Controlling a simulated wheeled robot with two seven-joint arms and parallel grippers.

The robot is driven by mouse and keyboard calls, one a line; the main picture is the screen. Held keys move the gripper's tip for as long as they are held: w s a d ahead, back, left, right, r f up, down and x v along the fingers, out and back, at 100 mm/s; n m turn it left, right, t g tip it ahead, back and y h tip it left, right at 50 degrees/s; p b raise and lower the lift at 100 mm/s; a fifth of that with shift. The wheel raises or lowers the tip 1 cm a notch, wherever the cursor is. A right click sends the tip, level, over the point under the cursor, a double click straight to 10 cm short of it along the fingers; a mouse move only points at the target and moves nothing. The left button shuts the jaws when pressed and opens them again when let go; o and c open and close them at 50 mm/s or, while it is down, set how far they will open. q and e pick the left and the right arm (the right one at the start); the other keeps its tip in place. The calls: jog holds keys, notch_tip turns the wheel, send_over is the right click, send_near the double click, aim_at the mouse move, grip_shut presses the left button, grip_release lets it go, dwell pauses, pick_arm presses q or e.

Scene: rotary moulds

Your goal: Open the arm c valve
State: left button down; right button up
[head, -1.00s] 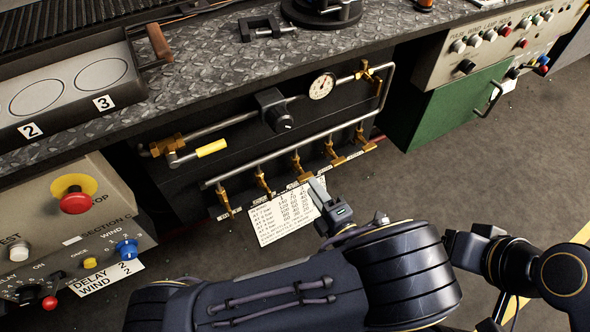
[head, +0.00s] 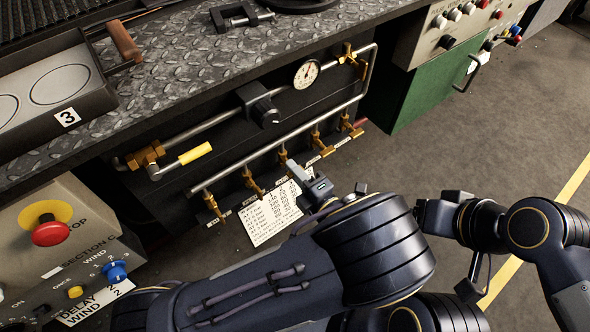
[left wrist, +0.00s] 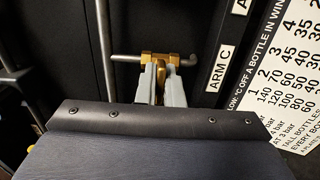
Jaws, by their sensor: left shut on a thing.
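The arm c valve (head: 284,158) is the middle brass valve in the row on the lower pipe under the bench. In the left wrist view the brass valve (left wrist: 160,58) stands beside a label reading ARM C (left wrist: 222,66). My left gripper (head: 291,168) reaches it from the front. The wrist view shows its two pale fingers (left wrist: 161,88) shut on the valve's brass handle, which shows between them. Part of the handle is hidden by the fingers. My right arm is at the right of the head view, and its jaws (head: 428,215) are too dark to read.
Neighbouring brass valves (head: 252,183) stand close on both sides along the pipe. A pressure gauge (head: 306,73) and a yellow-handled lever (head: 195,153) are above. A printed card (head: 268,215) hangs below the valves. A control box (head: 60,220) stands at left. The right floor is clear.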

pick_arm(q)
jog(key=shift+n, duration=0.4)
jog(key=shift+n+p, duration=0.55)
jog(key=shift+n, duration=0.15)
jog(key=shift+n+p, duration=0.3)
jog(key=shift+n, duration=0.5)
jog(key=n, duration=0.4)
jog(key=shift+n, duration=0.3)
jog(key=n, duration=0.4)
jog(key=shift+f+n, duration=0.1)
jog(key=shift+n, duration=0.2)
jog(key=n+b, duration=0.1)
jog(key=n, duration=0.4)
jog(key=shift+n, duration=0.4)
jog(key=c, duration=1.6)
grip_release()
